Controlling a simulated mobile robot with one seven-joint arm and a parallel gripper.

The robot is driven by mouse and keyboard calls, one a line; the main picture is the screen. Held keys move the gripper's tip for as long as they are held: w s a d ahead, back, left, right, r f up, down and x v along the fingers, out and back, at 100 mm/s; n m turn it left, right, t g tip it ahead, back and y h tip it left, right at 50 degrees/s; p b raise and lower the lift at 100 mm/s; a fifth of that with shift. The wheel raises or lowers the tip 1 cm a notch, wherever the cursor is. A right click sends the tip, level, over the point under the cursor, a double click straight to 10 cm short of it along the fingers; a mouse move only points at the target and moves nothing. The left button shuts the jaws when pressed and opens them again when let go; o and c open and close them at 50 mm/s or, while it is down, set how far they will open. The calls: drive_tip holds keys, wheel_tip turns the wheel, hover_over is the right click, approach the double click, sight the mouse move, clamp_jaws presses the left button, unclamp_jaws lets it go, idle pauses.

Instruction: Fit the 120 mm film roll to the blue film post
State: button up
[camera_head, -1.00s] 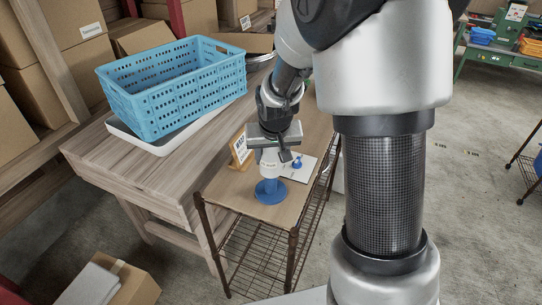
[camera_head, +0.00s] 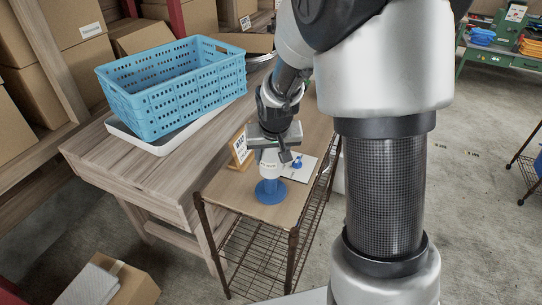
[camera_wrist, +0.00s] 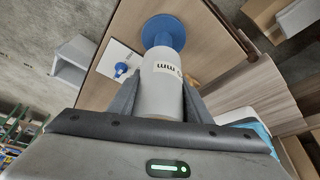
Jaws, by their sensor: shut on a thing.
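The film roll (camera_head: 270,164) is a pale grey-white cylinder with a printed label. It also shows in the wrist view (camera_wrist: 160,85), between the fingers. My gripper (camera_head: 272,150) is shut on its upper part and holds it upright. The blue film post (camera_head: 270,191) stands on a round blue base at the front of the small wooden-topped rack. Its base also shows in the wrist view (camera_wrist: 163,31). The roll is in line with the post, and a short blue length shows beneath the roll. I cannot tell how far the roll is around the post.
A white card (camera_head: 301,172) with a small blue piece (camera_head: 297,161) lies behind the post. A wooden sign (camera_head: 240,150) stands to the left. A blue crate (camera_head: 180,90) in a white tray (camera_head: 160,146) sits on the adjoining table (camera_head: 125,165).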

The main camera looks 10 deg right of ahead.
sight(271, 177)
drive_tip(key=shift+f+b, duration=3.45)
drive_tip(key=shift+f, duration=0.7)
drive_tip(key=o, duration=1.3)
drive_tip(key=p+v, duration=0.2)
drive_tip(key=v, duration=1.5)
drive_tip(key=shift+r, duration=0.3)
drive_tip(key=s+r+p, duration=0.3)
drive_tip(key=s+r, duration=0.3)
drive_tip(key=s, duration=0.3)
drive_tip(key=s+r+n+t+p, duration=0.1)
drive_tip(key=s+r+p, duration=0.3)
drive_tip(key=s+r, duration=0.3)
drive_tip(key=shift+s+d, duration=0.3)
drive_tip(key=shift+s, duration=0.8)
